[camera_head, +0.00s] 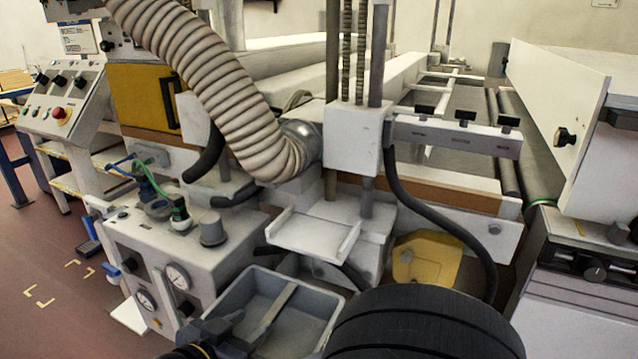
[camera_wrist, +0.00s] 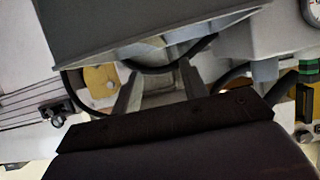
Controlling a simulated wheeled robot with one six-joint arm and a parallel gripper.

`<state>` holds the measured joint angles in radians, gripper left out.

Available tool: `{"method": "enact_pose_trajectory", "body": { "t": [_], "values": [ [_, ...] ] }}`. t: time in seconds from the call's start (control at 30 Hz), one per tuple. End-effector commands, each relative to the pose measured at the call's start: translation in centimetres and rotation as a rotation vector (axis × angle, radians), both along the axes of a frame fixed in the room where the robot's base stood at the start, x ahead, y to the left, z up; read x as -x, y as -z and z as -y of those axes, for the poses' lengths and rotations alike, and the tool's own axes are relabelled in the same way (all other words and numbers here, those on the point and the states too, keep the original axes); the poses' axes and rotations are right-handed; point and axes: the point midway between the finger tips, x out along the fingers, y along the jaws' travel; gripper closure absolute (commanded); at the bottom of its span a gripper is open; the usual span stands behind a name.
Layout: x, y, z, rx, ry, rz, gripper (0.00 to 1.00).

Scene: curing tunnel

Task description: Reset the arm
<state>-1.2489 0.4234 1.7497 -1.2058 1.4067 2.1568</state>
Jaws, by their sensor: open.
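My gripper (camera_wrist: 158,84) shows in the wrist view as two grey fingers standing apart with nothing between them. In the head view, a thick black link of my arm (camera_head: 425,325) fills the bottom centre-right. The task names no other object.
A grey open bin (camera_head: 235,292) stands close to my arm. Left is a white control box with gauges (camera_head: 177,277); behind are a ribbed hose (camera_head: 215,85), a yellow part (camera_head: 428,258) and a black cable (camera_head: 440,222). A white panel (camera_head: 560,110) stands right. Floor is open at far left.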

Motion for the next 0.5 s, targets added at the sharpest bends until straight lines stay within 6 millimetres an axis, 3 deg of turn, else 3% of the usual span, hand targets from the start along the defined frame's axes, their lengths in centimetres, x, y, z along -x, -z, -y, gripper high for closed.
{"method": "enact_pose_trajectory", "body": {
  "t": [0.33,0.5],
  "values": [
    [-5.8,3.0,2.5,0.001,0.005,0.0,0.59],
    [-5.7,3.8,2.4,-0.001,-0.001,0.0,0.59]
  ]
}}
